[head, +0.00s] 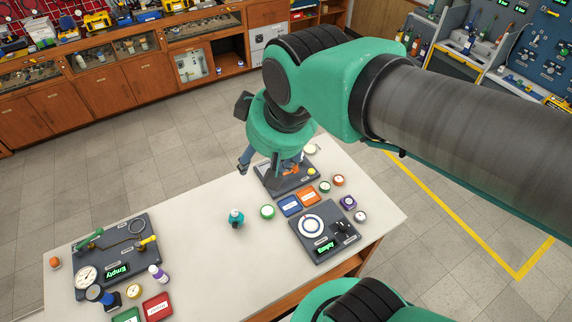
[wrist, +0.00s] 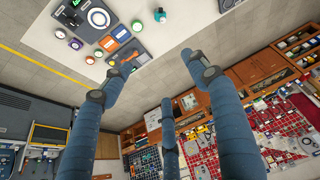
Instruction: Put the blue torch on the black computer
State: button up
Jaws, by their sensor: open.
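A blue and black cylindrical thing, which looks like the blue torch (head: 98,294), lies at the front left of the white table beside the left console in the head view. I do not make it out in the wrist view. I cannot surely tell which thing is the black computer; small round dark-rimmed items stand at the table's right, one with a green ring (head: 324,187). My gripper (head: 271,170) is open and empty above the table's far edge, far from the torch. Its spread fingers (wrist: 162,72) also show in the wrist view.
Left console (head: 140,240) reads "Empty"; right console (head: 318,248) has a dial. A teal bottle (head: 236,219) stands mid-table, with a purple-white bottle (head: 158,273) at left. Blue (head: 289,206) and orange (head: 307,196) trays lie at right. The table's middle is mostly clear.

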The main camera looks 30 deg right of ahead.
jog(key=shift+m, duration=0.9)
jog(key=s+d, duration=0.2)
jog(key=s, duration=0.1)
jog(key=s+f, duration=0.1)
jog(key=shift+s+d, duration=0.3)
jog(key=shift+d, duration=0.1)
notch_tip(320, 180, down, 14)
jog(key=b, duration=1.4)
